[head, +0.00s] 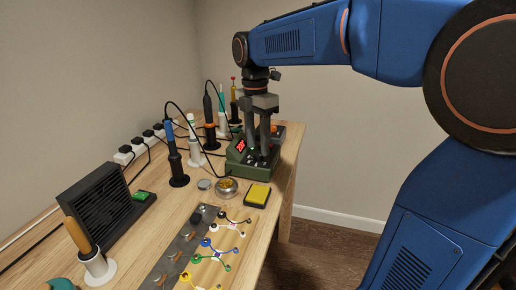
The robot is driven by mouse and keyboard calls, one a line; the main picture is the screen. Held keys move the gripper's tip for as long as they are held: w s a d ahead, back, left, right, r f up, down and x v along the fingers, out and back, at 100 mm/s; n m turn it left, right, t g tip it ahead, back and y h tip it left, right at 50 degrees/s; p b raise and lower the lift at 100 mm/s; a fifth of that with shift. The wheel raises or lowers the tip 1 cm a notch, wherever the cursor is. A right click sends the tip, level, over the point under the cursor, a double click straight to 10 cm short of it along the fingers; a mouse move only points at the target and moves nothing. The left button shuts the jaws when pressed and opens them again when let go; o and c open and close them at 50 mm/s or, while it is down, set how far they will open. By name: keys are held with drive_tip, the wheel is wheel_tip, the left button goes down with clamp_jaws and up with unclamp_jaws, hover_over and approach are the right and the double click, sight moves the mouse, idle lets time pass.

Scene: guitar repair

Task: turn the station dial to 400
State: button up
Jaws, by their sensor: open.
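The soldering station is a green box (240,167) near the far right end of the wooden bench. Its sloped dark front carries a red lit display (241,145), whose digits are too small to read. My gripper (258,150) points straight down over the station's front panel, to the right of the display. Its two grey fingers are open, with a narrow gap between them. The fingers hide much of the panel, and I cannot pick out the dial or tell whether they touch it.
A yellow sponge (257,195) and a round tin (227,187) lie just in front of the station. Several irons in stands, including a blue-handled one (173,150), line its left. A black fan box (95,205) stands at left. The bench's right edge is close.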

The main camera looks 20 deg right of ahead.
sight(258, 156)
drive_tip(key=shift+s+f, duration=0.1)
drive_tip(key=shift+f, duration=1)
clamp_jaws()
